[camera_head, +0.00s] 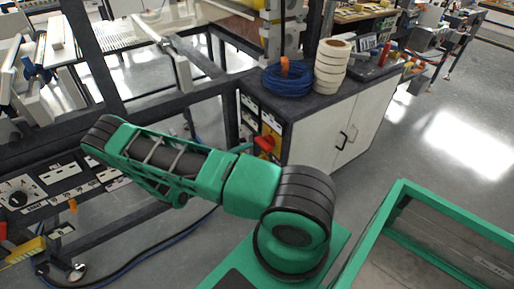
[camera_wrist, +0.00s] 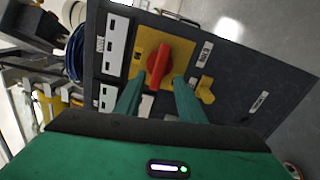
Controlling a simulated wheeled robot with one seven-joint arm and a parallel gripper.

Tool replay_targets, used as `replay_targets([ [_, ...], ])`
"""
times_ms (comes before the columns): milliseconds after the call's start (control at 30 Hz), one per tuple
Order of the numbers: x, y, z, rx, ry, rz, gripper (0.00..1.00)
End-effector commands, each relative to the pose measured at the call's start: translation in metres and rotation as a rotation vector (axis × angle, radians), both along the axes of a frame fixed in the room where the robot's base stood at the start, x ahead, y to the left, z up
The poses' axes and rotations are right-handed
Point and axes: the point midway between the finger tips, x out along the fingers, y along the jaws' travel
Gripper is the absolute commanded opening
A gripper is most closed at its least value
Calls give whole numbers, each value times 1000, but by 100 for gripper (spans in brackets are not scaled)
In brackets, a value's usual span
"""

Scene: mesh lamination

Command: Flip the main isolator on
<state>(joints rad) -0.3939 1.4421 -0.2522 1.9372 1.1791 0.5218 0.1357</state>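The main isolator is a red rotary handle (camera_wrist: 157,62) on a yellow plate (camera_wrist: 177,43), fixed to a dark panel. In the wrist view the handle stands tilted, its top leaning slightly right. In the head view the red handle (camera_head: 265,142) shows at the cabinet's end face, beside my arm. My gripper (camera_wrist: 157,86) is open, with one green finger on each side of the handle's lower end. Gaps show between handle and fingers. I cannot tell how deep the fingertips reach. In the head view my arm hides most of the gripper.
A grey cabinet (camera_head: 325,135) carries a blue cable coil (camera_head: 287,80) and a stack of white rolls (camera_head: 332,66). White label plates (camera_wrist: 115,42) and a smaller yellow part (camera_wrist: 206,89) flank the handle. A machine frame (camera_head: 150,105) stands left. Floor right of the cabinet is clear.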

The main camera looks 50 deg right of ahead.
Motion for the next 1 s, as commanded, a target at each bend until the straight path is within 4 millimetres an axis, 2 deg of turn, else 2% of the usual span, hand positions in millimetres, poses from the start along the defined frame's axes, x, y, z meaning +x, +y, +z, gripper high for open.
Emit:
replay_targets([
  [100, -6, -22, 0, 0, 2, -4, 36],
  [333, -13, -52, 0, 0, 0, -4, 36],
  [500, -15, -62, 0, 1, 0, -1, 36],
  [800, -16, -63, 0, 1, 0, -1, 36],
  [933, -15, -63, 0, 2, 0, -1, 5],
  [967, -16, -63, 0, 2, 1, -1, 0],
  [1000, -16, -63, 0, 2, 1, -1, 0],
])
